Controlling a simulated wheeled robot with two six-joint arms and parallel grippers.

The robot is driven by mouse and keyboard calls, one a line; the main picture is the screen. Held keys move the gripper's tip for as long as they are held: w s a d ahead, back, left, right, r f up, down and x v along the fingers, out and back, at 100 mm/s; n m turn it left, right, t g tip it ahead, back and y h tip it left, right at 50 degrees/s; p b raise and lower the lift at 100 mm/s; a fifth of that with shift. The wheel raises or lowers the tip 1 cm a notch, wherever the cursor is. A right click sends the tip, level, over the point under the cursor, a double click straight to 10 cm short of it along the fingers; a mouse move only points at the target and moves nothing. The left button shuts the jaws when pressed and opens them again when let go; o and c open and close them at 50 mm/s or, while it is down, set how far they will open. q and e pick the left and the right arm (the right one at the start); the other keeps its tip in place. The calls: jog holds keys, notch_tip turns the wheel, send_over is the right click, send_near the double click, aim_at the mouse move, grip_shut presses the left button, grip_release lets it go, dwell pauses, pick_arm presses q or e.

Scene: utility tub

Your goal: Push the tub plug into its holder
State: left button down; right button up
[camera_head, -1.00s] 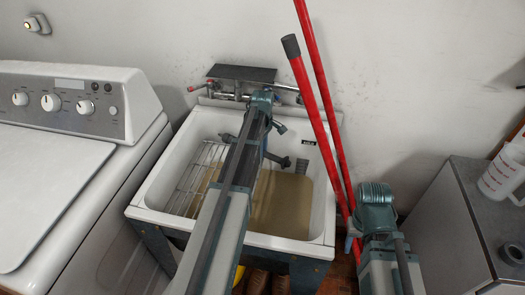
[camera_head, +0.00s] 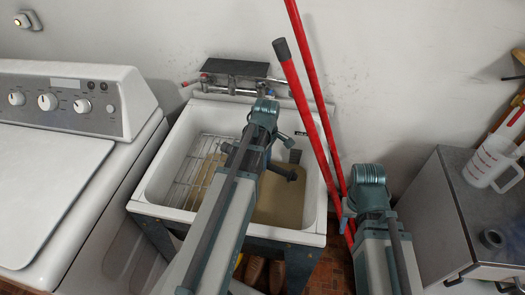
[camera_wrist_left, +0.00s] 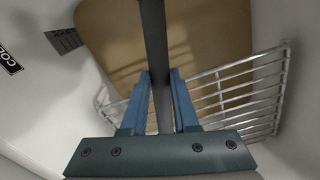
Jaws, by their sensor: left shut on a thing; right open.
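My left gripper (camera_wrist_left: 160,85) is inside the tub's outline in the head view, its fingers mostly behind its own arm. In the left wrist view its two blue fingers are shut on a dark grey bar (camera_wrist_left: 153,30) that runs between them and on toward the top. The bar's thick end (camera_head: 285,173) shows right of the arm in the head view, above the tub's tan floor. I cannot tell for sure whether this bar is the plug. A ribbed grey piece (camera_head: 295,156) at the tub's back right also shows in the left wrist view (camera_wrist_left: 65,40); I cannot tell if it is the holder. My right gripper (camera_head: 347,208) is open, mostly hidden by its wrist.
The white tub (camera_head: 152,190) has a wire rack (camera_head: 195,165) on its left and a faucet (camera_head: 235,88) at the back. Two red handles (camera_head: 308,110) lean at its right. A washer (camera_head: 50,150) stands left, a grey cabinet (camera_head: 455,210) right.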

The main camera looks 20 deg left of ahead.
pick_arm(q)
notch_tip(320, 180, up, 10)
jog(key=s+d+p, duration=0.1)
jog(key=p, duration=0.9)
jog(key=shift+s, duration=0.25)
